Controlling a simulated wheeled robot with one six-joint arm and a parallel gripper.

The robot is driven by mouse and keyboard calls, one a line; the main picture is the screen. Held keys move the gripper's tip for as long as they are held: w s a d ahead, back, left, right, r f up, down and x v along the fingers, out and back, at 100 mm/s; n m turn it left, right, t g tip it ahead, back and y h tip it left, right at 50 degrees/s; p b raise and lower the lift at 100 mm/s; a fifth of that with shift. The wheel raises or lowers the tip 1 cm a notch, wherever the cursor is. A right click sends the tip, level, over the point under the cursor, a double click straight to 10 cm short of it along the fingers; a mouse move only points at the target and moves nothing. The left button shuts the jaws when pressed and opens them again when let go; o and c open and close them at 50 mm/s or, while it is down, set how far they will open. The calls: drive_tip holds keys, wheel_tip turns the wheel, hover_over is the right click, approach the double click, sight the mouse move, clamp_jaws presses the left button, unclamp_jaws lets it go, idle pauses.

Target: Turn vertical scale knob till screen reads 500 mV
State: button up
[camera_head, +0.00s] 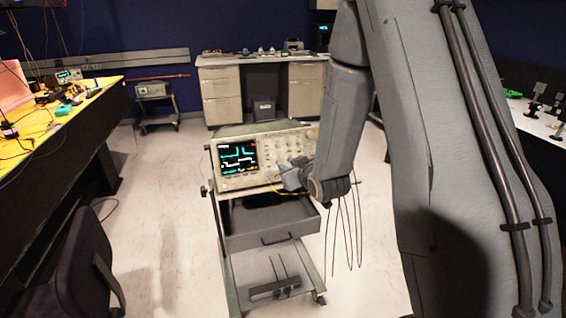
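An oscilloscope (228,179) stands on a wheeled cart in the middle of the head view. Its lit screen (237,157) shows traces in cyan and yellow. The text on the screen is too small to read. Small knobs and buttons are on the panel right of the screen; I cannot tell which is the vertical scale knob. My gripper (284,178) is at the lower right part of this panel, close in front of it. Whether it touches a knob, and whether its fingers are open or shut, is too small to tell.
The cart (226,245) has an open drawer (270,230) below the oscilloscope. A yellow-topped bench (60,125) and a dark chair (80,265) are at the left. A desk with drawers (222,90) stands at the back. Pale floor is free left of the cart.

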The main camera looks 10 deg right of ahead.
sight(280, 162)
drive_tip(key=p+x, duration=0.1)
drive_tip(key=x, duration=0.5)
drive_tip(key=shift+p, duration=0.3)
drive_tip(key=shift+w, duration=0.1)
drive_tip(key=shift+c, duration=0.3)
clamp_jaws()
